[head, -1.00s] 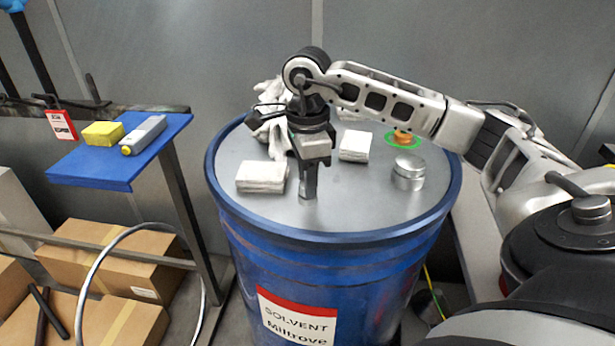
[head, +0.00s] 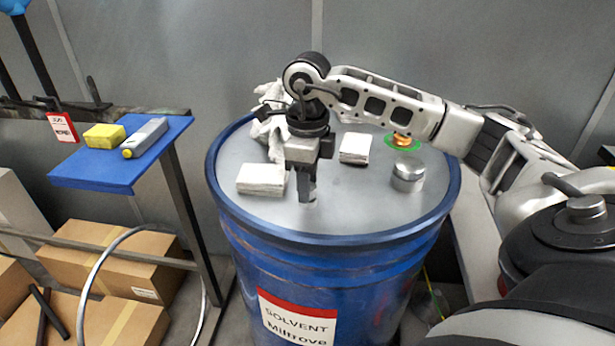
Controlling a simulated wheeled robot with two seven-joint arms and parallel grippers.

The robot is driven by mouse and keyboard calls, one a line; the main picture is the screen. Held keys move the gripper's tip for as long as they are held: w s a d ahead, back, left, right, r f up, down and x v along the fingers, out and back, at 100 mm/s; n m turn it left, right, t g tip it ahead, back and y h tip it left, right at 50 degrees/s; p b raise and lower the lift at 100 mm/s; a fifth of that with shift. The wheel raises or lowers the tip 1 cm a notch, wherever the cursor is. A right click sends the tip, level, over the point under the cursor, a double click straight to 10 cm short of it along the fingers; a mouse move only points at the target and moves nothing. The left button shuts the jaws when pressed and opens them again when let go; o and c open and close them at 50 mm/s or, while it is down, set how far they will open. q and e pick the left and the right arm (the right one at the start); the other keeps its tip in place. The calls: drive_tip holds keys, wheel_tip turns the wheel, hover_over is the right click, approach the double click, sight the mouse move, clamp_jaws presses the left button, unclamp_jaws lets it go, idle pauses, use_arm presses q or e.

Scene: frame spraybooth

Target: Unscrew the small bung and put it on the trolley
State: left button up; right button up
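The blue solvent drum (head: 310,232) stands upright in the middle of the head view. My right gripper (head: 307,198) points straight down at the front middle of its grey lid, its tips at or just above the lid surface. I see no bung clearly between the fingers; anything small there is hidden by them. I cannot tell whether they are open or shut. A silver round cap (head: 408,175) stands on the lid to the right of the gripper. An orange knob on a green ring (head: 402,141) sits behind it, close to my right forearm. My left gripper is out of view.
Folded white cloths (head: 262,180) and (head: 355,148) and a crumpled rag (head: 270,130) lie on the lid. A blue-topped stand (head: 95,172) at left holds a yellow block (head: 104,136) and a grey bottle (head: 146,137). Cardboard boxes (head: 110,260) sit below.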

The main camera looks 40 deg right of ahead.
drive_tip(key=m, duration=0.5)
drive_tip(key=shift+p, duration=0.4)
drive_tip(key=m, duration=0.3)
drive_tip(key=m+p, duration=0.1)
drive_tip(key=m, duration=0.2)
drive_tip(key=shift+r, duration=0.1)
drive_tip(key=m+p, duration=0.1)
drive_tip(key=m, duration=0.4)
drive_tip(key=m+p, duration=0.1)
drive_tip(key=m, duration=0.3)
drive_tip(key=shift+m, duration=0.9)
drive_tip(key=c, duration=0.6)
drive_tip(key=shift+n, duration=0.7)
drive_tip(key=shift+c, duration=0.2)
